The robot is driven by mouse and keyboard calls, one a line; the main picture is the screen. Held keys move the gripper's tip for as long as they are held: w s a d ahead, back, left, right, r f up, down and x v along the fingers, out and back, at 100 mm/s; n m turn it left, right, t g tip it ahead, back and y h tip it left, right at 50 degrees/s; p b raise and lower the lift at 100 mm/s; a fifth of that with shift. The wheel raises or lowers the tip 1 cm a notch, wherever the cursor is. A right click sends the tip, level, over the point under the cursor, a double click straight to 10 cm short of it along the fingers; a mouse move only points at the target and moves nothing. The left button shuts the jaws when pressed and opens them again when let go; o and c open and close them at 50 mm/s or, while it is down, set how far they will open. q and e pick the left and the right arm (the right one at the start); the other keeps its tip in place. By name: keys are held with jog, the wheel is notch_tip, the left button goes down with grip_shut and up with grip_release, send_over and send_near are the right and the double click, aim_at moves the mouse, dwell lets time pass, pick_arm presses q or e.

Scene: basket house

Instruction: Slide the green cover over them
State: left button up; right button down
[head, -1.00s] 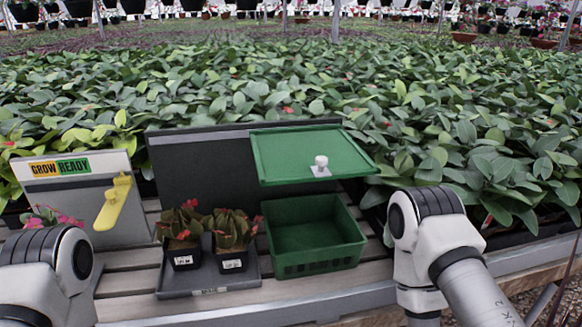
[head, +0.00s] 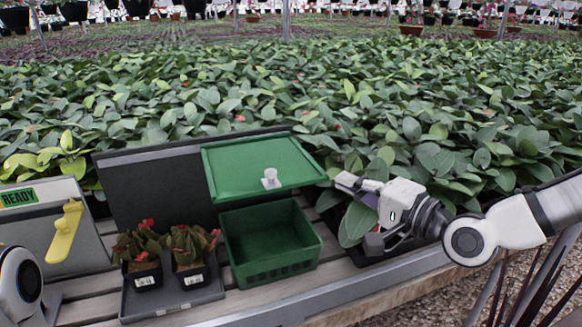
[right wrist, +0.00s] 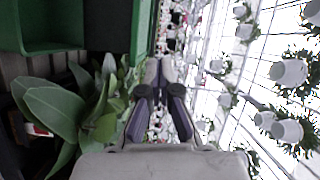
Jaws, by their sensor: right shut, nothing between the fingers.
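The green cover (head: 245,160) is a flat rimmed panel with a pale knob (head: 271,177) near its front edge. It sits raised in front of the dark back panel (head: 150,185), above and behind the open green bin (head: 270,268). The bin looks empty. Two small red-flowered plants, a left one (head: 140,250) and a right one (head: 190,250), stand in dark pots on a grey tray (head: 165,309) left of the bin. My right gripper (head: 360,211) is shut and empty, right of the cover and apart from it. It also shows in the right wrist view (right wrist: 159,76). My left gripper is out of view.
A grey sign board (head: 35,215) with a yellow handle (head: 64,232) stands at the left. Dense leafy plants (head: 430,110) fill the area behind, and leaves reach close to my right gripper. The slatted bench ends at a front rail (head: 340,290).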

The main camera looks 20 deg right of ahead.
aim_at(290, 184)
jog(key=p+x, duration=0.2)
jog(key=x, duration=0.8)
jog(key=shift+w+a+f, duration=0.15)
jog(key=shift+w+a, duration=0.1)
jog(key=shift+a, duration=0.05)
jog(key=shift+s+a+f, duration=0.1)
jog(key=shift+s+a, duration=0.1)
jog(key=shift+a, duration=0.4)
jog(key=shift+s+a+f, duration=0.1)
jog(key=shift+s+a, duration=0.1)
jog(key=shift+a, duration=0.4)
jog(key=shift+s+a+p, duration=0.2)
jog(key=shift+a+p, duration=0.1)
jog(key=shift+a, duration=0.2)
jog(key=shift+w+d, duration=0.1)
